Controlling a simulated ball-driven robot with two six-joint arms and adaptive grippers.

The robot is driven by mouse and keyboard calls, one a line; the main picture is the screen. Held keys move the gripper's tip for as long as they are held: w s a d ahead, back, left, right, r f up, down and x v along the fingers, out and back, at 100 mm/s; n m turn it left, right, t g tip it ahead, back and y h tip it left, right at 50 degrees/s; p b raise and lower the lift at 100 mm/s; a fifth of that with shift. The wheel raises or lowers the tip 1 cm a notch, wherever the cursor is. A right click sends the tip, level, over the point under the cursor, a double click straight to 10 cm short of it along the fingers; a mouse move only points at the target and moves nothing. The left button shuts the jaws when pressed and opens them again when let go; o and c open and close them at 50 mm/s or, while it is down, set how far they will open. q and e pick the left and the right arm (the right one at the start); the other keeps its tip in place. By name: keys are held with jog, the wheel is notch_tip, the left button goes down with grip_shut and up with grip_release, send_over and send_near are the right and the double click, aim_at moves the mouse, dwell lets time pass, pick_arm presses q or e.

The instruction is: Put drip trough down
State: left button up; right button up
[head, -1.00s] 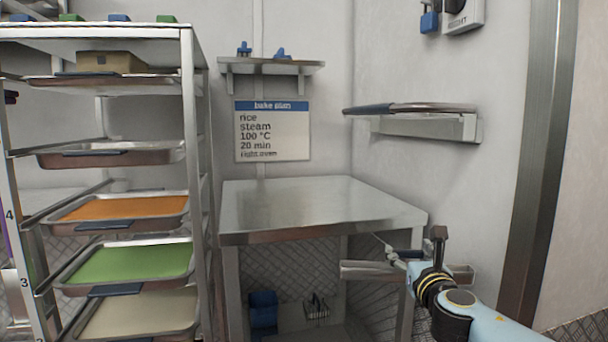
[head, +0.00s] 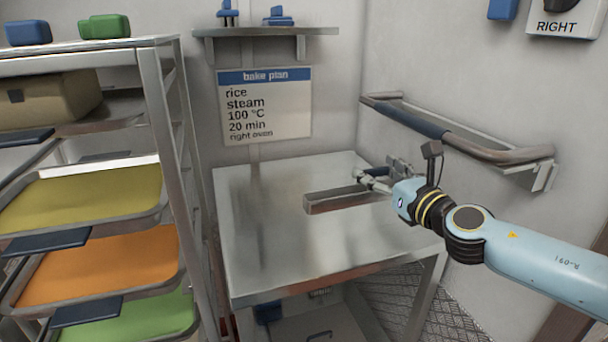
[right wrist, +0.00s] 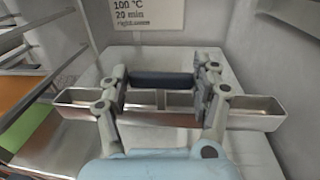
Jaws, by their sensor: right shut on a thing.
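The drip trough (head: 330,202) is a long, narrow metal channel. My right gripper (head: 366,180) is shut on it and holds it level over the steel table (head: 285,260). In the right wrist view the trough (right wrist: 85,97) lies crosswise, and the fingers (right wrist: 162,80) close around its dark blue handle (right wrist: 161,79). The trough is at or just above the tabletop; I cannot tell whether it touches. My left gripper is not in view.
A tray rack (head: 162,125) with several coloured trays stands at the left. A wall rail (head: 450,133) runs at the right. A small shelf (head: 265,32) and a bake plan sign (head: 265,108) are behind. The table's front and left are clear.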

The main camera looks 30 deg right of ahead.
jog(key=shift+w+a+f+b, duration=1.3)
jog(key=shift+w+a+f, duration=0.05)
jog(key=shift+f, duration=0.5)
jog(key=shift+w+a+f+b, duration=1.25)
jog(key=shift+w+a+f, duration=0.15)
jog(key=shift+f, duration=0.4)
jog(key=shift+w+a+f+b, duration=1.3)
jog(key=shift+w+a+f, duration=0.05)
jog(key=shift+f, duration=0.5)
jog(key=o, duration=1.7)
jog(key=shift+c, duration=0.2)
jog(key=shift+r, duration=0.1)
jog(key=shift+s+r+p, duration=0.1)
jog(key=shift+s+p, duration=0.1)
jog(key=shift+p, duration=0.1)
jog(key=s, duration=0.3)
jog(key=s+a, duration=0.1)
jog(key=s, duration=0.7)
jog(key=shift+s+a+b, duration=0.2)
jog(key=shift+a+b, duration=0.1)
